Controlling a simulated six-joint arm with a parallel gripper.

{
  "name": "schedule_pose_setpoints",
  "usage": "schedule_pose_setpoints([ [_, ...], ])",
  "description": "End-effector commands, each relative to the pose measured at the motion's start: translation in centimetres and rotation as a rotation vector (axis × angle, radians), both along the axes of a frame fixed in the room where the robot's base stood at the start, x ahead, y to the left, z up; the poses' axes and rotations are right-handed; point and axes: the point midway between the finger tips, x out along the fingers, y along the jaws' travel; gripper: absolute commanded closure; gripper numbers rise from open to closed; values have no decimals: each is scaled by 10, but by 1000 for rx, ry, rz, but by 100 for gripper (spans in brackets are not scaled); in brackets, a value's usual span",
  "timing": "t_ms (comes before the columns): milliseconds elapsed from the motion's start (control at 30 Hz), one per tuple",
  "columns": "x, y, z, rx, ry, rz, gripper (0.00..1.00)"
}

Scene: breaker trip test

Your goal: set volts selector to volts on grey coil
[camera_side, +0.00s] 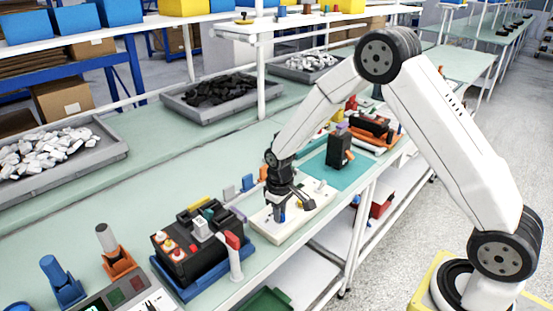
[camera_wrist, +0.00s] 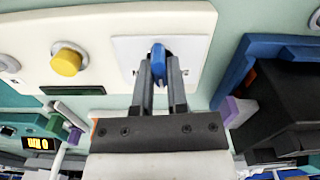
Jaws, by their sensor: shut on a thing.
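A cream control panel (camera_side: 265,226) lies on the bench in the side view, and its face fills the upper left of the wrist view (camera_wrist: 100,20). A blue selector knob (camera_wrist: 158,57) stands on a white square plate (camera_wrist: 190,50) on that panel. My gripper (camera_wrist: 160,72) is shut on the blue knob, one finger on each side. In the side view my gripper (camera_side: 281,204) points down at the panel, partly hiding the knob. A yellow knob (camera_wrist: 66,61) sits left of it in the wrist view. I cannot read any marks around the blue knob.
A black unit (camera_side: 185,262) with coloured terminals sits in a blue tray (camera_side: 218,281) beside the panel. A black breaker (camera_side: 340,150) stands on a teal mat (camera_side: 319,172) on the other side. A dark display window (camera_wrist: 72,90) is set in the panel.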

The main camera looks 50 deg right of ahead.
Motion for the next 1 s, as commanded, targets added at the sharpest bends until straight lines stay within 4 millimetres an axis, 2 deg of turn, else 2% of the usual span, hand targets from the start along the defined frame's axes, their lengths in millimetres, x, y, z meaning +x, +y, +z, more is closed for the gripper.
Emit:
schedule_pose_setpoints([
  [300,0,0,0,0,-3,-106,100],
  [700,0,0,-1,0,-3,-113,100],
  [733,0,0,-1,0,-3,-113,73],
  [800,0,0,-1,0,-2,-112,51],
  [833,0,0,-1,0,-2,-112,47],
  [1000,0,0,0,0,-1,-112,47],
])
